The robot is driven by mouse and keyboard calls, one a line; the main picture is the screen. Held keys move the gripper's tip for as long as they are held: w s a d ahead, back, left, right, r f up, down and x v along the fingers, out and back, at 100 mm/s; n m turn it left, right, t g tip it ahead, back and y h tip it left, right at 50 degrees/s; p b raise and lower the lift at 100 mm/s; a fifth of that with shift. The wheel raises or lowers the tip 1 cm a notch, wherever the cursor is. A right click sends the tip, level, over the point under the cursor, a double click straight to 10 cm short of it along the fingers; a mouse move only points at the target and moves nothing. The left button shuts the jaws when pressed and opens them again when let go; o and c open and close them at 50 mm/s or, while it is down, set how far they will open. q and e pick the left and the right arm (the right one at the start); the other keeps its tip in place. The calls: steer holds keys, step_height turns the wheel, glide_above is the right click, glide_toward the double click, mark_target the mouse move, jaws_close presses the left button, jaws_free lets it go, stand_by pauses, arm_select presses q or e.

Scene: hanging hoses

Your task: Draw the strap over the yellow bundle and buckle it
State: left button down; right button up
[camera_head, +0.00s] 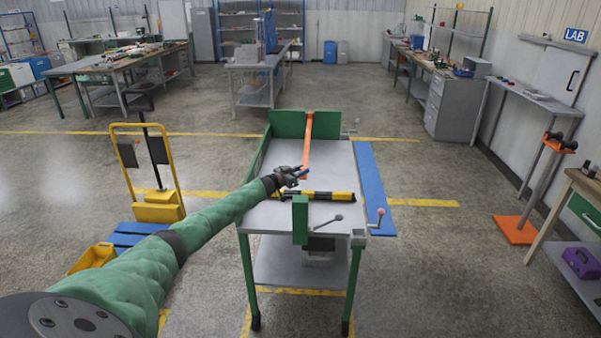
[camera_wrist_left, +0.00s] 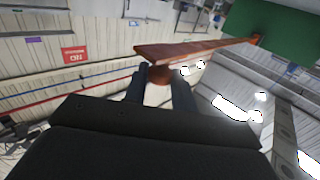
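The orange strap (camera_head: 308,142) runs straight from the green end board (camera_head: 290,123) to my left gripper (camera_head: 291,175) in the head view. In the left wrist view the strap (camera_wrist_left: 195,47) spans above the fingers, and its rounded end sits between the two fingers of my left gripper (camera_wrist_left: 160,80). The gripper appears shut on that end. The yellow bundle (camera_head: 318,195), with black bands, lies across the grey table just in front of the gripper. I cannot make out a buckle. My right gripper is out of view.
The grey table (camera_head: 330,165) has a green post (camera_head: 300,220) at its front edge. A grey lever (camera_head: 325,225) and a pink-knobbed lever (camera_head: 380,212) are near the front. A blue strip (camera_head: 372,185) lies along the right. The table is clear behind the bundle at right.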

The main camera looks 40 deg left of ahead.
arm_select(q)
steer(key=c, duration=1.5)
jaws_free()
steer(key=shift+r, duration=0.1)
steer(key=shift+o, duration=0.2)
steer(key=b+v, duration=0.2)
steer(key=v, duration=0.5)
steer(key=shift+s+b, duration=0.4)
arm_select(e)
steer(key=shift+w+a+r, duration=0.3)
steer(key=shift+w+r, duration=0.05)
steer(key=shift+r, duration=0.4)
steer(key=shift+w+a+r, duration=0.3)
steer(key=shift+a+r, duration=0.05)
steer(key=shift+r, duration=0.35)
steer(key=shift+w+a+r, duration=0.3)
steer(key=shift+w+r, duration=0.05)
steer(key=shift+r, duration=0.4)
arm_select(q)
steer(key=shift+a, duration=0.1)
